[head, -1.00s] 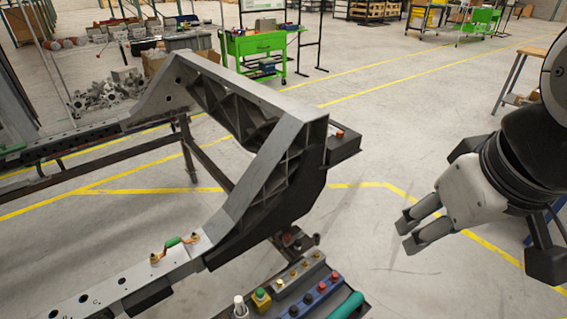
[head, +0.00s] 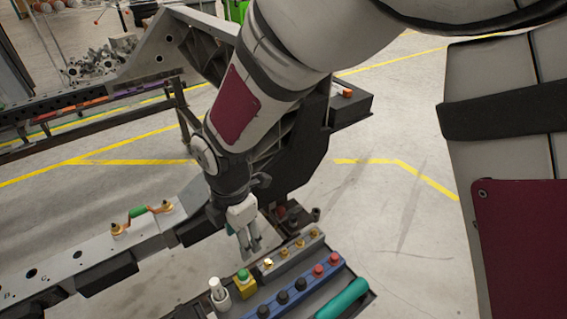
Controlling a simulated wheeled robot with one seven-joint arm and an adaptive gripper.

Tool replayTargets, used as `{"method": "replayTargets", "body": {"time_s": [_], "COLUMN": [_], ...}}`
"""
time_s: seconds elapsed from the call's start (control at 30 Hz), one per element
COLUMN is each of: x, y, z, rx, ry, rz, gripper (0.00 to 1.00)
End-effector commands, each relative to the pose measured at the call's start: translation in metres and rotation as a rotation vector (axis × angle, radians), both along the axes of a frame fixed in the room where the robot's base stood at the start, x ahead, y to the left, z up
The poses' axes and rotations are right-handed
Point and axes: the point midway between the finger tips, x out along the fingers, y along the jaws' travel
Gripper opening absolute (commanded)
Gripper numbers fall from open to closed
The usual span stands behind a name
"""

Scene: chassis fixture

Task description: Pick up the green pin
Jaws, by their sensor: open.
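A small green-topped piece (head: 243,274), likely the green pin, stands in a yellow block (head: 247,290) at the back left of the parts tray. My gripper (head: 251,254) points down just above and behind it, close to the left end of the grey block with gold pins. The gripper is open and holds nothing. Its fingers look close together from this angle, and whether they touch anything I cannot tell. Another green piece (head: 137,212) lies on the chassis beam between two gold-coloured fittings.
The parts tray (head: 367,296) holds a white cylinder (head: 216,288), a grey block with gold pins (head: 292,250), a blue block with black and red knobs (head: 300,293) and a teal cylinder (head: 345,298). The chassis beam (head: 65,266) runs along the left; the frame rises behind my arm.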

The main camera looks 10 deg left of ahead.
Motion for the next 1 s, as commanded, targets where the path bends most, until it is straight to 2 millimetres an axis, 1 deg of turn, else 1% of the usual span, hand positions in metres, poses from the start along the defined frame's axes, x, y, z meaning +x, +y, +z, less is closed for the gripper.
{"method": "replayTargets", "body": {"time_s": [0.03,0.17,0.27,0.4,0.53,0.6,0.7,0.87,1.0], "x": [-0.004,-0.01,-0.012,-0.011,-0.011,-0.011,-0.011,-0.01,-0.008], "y": [0.008,0.016,0.017,0.016,0.016,0.016,0.016,0.015,0.011], "z": [-0.013,-0.029,-0.043,-0.07,-0.093,-0.101,-0.109,-0.115,-0.13], "rx": [-0.005,-0.009,-0.01,-0.01,-0.011,-0.01,-0.009,-0.008,-0.011], "ry": [0.008,0.017,0.02,0.02,0.019,0.018,0.018,0.017,0.018], "rz": [0.047,0.109,0.119,0.116,0.114,0.115,0.114,0.112,0.112], "gripper": [0.48,0.48,0.48,0.48,0.48,0.48,0.48,0.48,0.48]}}
